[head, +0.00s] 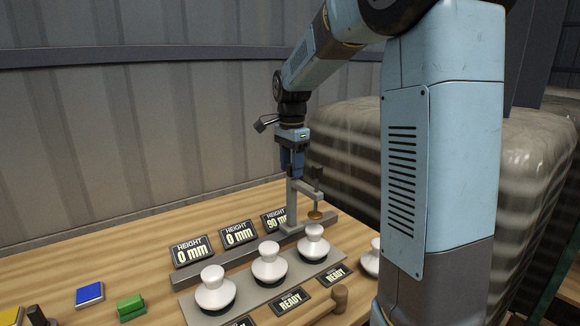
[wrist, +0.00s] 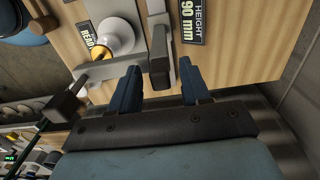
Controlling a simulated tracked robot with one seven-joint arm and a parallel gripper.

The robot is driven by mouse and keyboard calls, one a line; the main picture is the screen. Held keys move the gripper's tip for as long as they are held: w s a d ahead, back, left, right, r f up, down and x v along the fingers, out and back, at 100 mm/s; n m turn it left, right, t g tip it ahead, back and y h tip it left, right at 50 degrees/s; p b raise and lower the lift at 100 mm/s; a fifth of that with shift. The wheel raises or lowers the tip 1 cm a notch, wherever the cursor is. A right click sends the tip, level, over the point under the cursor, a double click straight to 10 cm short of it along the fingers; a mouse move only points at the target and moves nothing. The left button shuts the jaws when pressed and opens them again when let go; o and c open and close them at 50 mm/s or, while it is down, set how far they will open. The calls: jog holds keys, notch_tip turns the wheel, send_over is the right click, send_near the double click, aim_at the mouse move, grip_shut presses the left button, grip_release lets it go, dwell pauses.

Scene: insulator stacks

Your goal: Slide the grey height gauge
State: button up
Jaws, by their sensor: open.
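The grey height gauge (head: 292,207) stands upright at the right end of a grey rail (head: 215,259), behind the rightmost white insulator stack on the plate. Its side arm reaches right and carries a brass disc (head: 316,215). In the wrist view the gauge's post (wrist: 158,62) lies between my fingers, with the brass disc (wrist: 97,54) to the left. My gripper (head: 292,174) points down at the gauge's top. It is open in the wrist view (wrist: 159,68), a blue finger on each side of the post, with gaps visible. Contact cannot be told in the head view.
White insulator stacks (head: 268,266) stand on a grey plate (head: 243,290). Height signs read 0 mm (head: 191,251), 0 mm (head: 238,235) and 90 mm (head: 273,221).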

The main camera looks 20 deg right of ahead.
jog(key=shift+f, duration=0.2)
grip_shut()
dwell(0.4)
